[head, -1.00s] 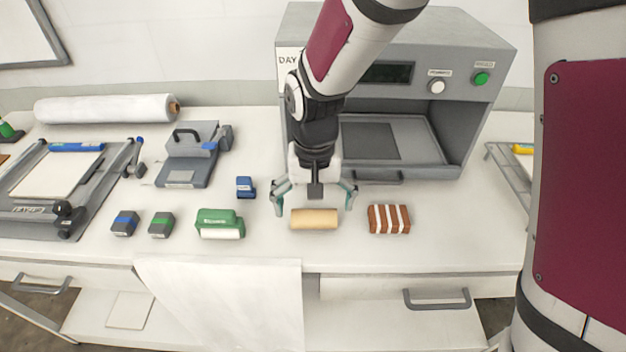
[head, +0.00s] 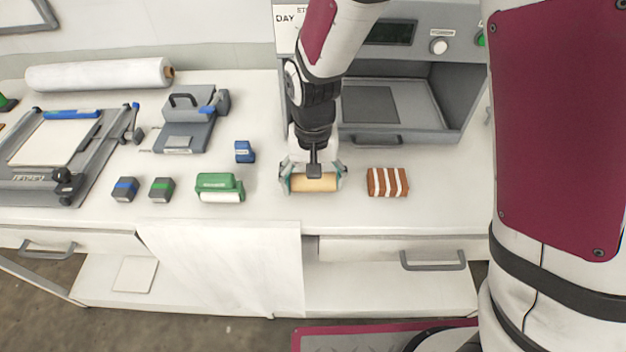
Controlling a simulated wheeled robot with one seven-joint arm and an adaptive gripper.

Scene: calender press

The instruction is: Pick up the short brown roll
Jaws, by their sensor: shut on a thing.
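The short brown roll (head: 314,184) is a light tan cylinder lying lengthwise left to right near the front of the white table. My gripper (head: 313,181) is directly over it, with one finger at each end of the roll. It is shut on the roll. The roll appears at table level; I cannot tell whether it touches the table. The upper middle of the roll is partly hidden by the gripper.
A brown block with white stripes (head: 388,182) lies close to the right. A green roller device (head: 219,187) and a small blue item (head: 245,152) are to the left. The grey press (head: 418,97) stands behind. A white cloth (head: 225,262) hangs over the front edge.

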